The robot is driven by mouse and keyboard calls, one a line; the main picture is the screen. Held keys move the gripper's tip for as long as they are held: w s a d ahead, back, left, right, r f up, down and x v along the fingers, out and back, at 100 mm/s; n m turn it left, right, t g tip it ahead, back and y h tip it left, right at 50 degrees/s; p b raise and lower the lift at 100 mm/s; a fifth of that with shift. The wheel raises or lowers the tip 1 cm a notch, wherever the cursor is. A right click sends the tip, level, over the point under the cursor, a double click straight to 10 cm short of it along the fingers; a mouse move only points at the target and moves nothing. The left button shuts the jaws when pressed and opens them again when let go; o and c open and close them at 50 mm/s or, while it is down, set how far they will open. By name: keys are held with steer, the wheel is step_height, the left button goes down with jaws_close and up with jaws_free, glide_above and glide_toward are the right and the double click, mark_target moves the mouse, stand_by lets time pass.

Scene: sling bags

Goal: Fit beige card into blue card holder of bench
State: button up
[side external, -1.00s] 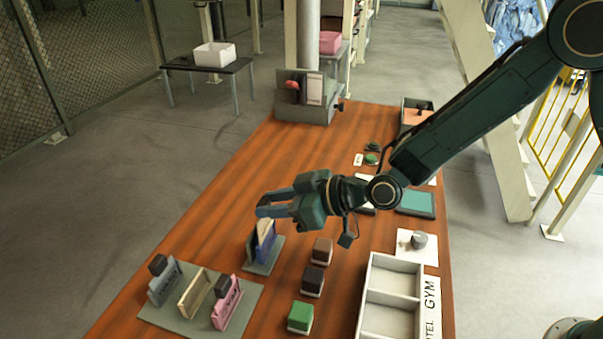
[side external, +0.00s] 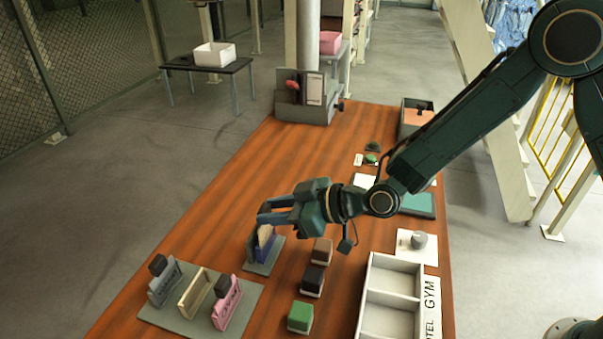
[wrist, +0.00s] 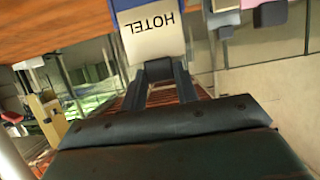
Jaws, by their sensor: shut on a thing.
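The beige card (wrist: 152,36) shows the word HOTEL in the wrist view, between the two fingers of my gripper (wrist: 161,70). In the side view my gripper (side external: 263,217) is shut on the upper part of the beige card (side external: 264,234). The card stands roughly upright, with its lower part behind the front of the blue card holder (side external: 265,250). The holder stands on a small grey-green base on the bench (side external: 215,225). How deep the card sits is hidden by the holder front and the fingers.
A grey-green mat (side external: 170,316) at front left carries a grey holder (side external: 165,284), a beige holder (side external: 194,295) and a pink holder (side external: 227,303). Brown, dark and green blocks (side external: 300,317) stand right of it. A white divided tray (side external: 390,300) lies at front right.

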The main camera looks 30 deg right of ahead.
steer(key=shift+f, duration=1.25)
steer(key=o, duration=1)
steer(key=shift+s+d, duration=0.1)
steer(key=v, duration=1.3)
steer(key=shift+s+d+r, duration=0.15)
steer(key=shift+r, duration=0.05)
steer(key=shift+r, duration=0.1)
